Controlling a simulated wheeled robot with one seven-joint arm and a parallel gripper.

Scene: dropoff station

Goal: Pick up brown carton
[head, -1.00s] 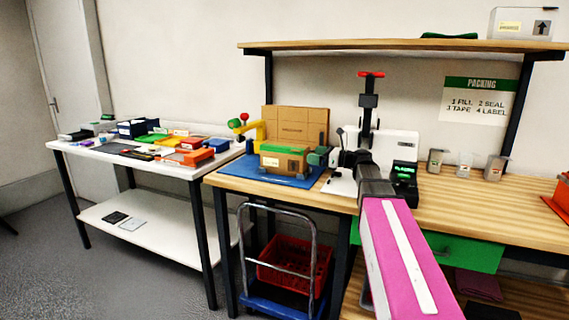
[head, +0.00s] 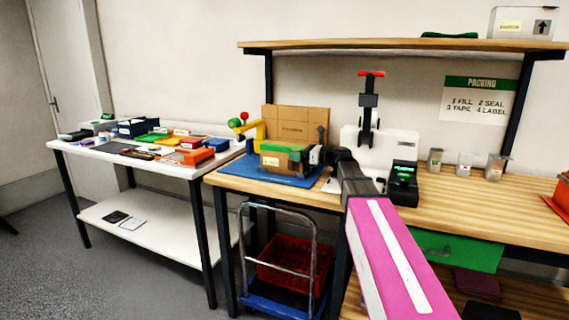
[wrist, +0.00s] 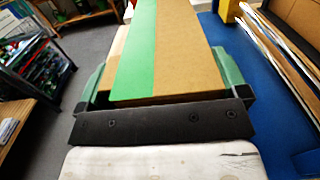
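The brown carton (head: 283,160) with green tape along its top sits on the blue mat (head: 240,172) at the left end of the wooden bench. My gripper (head: 306,157) reaches it from the right. In the wrist view the carton (wrist: 185,45) extends away from my gripper (wrist: 165,78). The green fingers are wide apart, one along each side of the carton. Contact between the fingers and the carton sides cannot be made out. The carton appears to rest on the mat.
A larger upright cardboard piece (head: 312,119) stands behind the carton, with a yellow tool (head: 254,134) to its left. A white press (head: 385,145) and a dark terminal (head: 403,181) stand to the right. A white table (head: 90,152) full of items is at left.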

